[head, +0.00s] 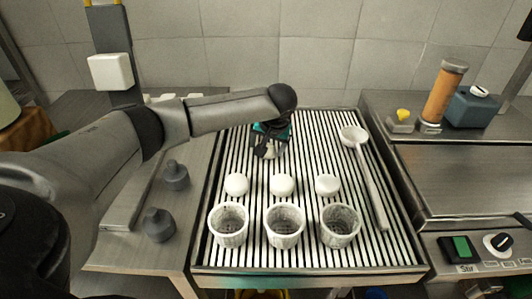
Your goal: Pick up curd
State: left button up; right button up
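Three white rounded curds sit in a row on the slatted rack (385,235): a left one (236,184), a middle one (283,185) and a right one (327,184). Three empty-looking white perforated baskets stand upright just in front of them: left (229,226), middle (284,227) and right (340,226). My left gripper (268,152) points down over the rack, behind the middle and left curds and apart from them. Something pale shows at its fingers; I cannot tell what it is or whether the fingers are closed. My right gripper is not in view.
A white ladle (364,165) lies along the rack's right side. Dark grey knobbed objects (160,224) stand on the left counter. An orange cylinder (442,95) and a blue-grey box (473,107) stand on the right counter. A tiled wall closes the back.

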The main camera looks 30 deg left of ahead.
aim_at(267, 145)
pick_arm(q)
jog(key=shift+c, duration=0.2)
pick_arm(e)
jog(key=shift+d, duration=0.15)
pick_arm(q)
jog(key=c, duration=1.1)
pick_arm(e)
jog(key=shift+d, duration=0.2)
pick_arm(q)
notch_tip(267, 145, up, 20)
jog(key=p, duration=0.4)
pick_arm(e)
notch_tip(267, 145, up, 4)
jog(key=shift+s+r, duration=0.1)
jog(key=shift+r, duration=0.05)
